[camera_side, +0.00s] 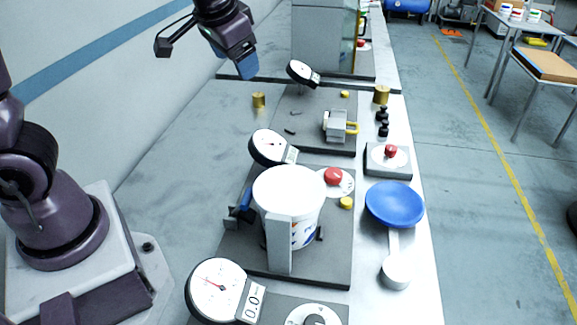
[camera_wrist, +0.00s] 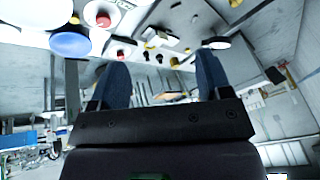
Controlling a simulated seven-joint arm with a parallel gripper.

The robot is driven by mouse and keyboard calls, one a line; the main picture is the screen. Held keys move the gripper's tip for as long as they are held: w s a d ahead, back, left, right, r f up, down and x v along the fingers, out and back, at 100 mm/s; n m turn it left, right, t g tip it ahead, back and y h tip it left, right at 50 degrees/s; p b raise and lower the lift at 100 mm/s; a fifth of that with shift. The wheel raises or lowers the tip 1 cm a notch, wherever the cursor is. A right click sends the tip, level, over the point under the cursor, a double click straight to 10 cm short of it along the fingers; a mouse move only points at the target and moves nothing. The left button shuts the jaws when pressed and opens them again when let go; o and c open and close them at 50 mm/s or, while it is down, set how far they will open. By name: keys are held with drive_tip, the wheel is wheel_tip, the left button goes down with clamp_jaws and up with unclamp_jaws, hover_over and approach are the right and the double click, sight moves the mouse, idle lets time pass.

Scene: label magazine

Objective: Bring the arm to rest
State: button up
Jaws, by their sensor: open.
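My gripper (camera_side: 246,72) with its blue fingers hangs in the air at the top of the side view, above the back part of the bench and left of the grey cabinet. In the wrist view my gripper (camera_wrist: 162,72) shows two blue fingers spread apart with nothing between them, so it is open and empty. The purple arm is raised clear of the bench. No finger touches anything that I can see.
A white tub (camera_side: 289,190) stands in a fixture on the grey bench. A blue dish (camera_side: 394,204), red buttons, several round dial gauges (camera_side: 268,147) and brass weights (camera_side: 381,95) stand around. The left bench surface (camera_side: 190,165) is bare. A grey cabinet (camera_side: 322,38) stands at the back.

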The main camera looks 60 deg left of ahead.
drive_tip(key=s+d+r+h, duration=0.1)
drive_tip(key=s+d+r, duration=0.1)
drive_tip(key=s+d, duration=0.2)
drive_tip(key=s+d+r+t+h, duration=0.1)
drive_tip(key=s+d, duration=0.4)
drive_tip(key=s, duration=0.6)
drive_tip(key=shift+r+m+t+h, duration=0.3)
drive_tip(key=shift+r+m, duration=0.1)
drive_tip(key=shift+r, duration=0.25)
